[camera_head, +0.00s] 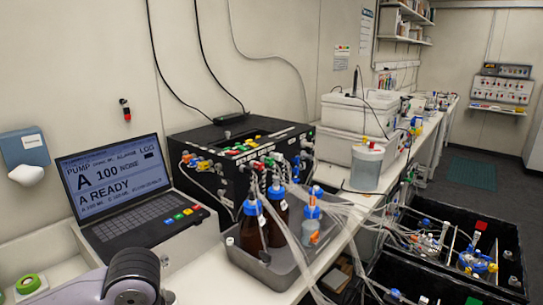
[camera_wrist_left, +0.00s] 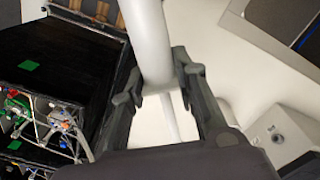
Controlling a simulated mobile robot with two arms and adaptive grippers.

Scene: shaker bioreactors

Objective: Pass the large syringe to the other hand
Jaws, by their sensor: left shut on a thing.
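The large syringe (camera_wrist_left: 148,42) shows in the left wrist view as a pale grey cylinder coming down from the top edge, with a thinner rod below it. My left gripper (camera_wrist_left: 158,86) is shut on it, with one dark finger on each side. The syringe's upper end is cut off by the frame. In the head view neither the syringe nor a gripper shows; only part of my own arm is at the bottom left. My right gripper is in neither view.
A laptop-like pump console (camera_head: 120,190) and a black box with tubing (camera_head: 245,165) stand on the bench. Bottles with blue caps (camera_head: 278,215) stand in a grey tray (camera_head: 262,272). Black shaker boxes (camera_head: 420,275) are at the lower right, also in the wrist view (camera_wrist_left: 62,65).

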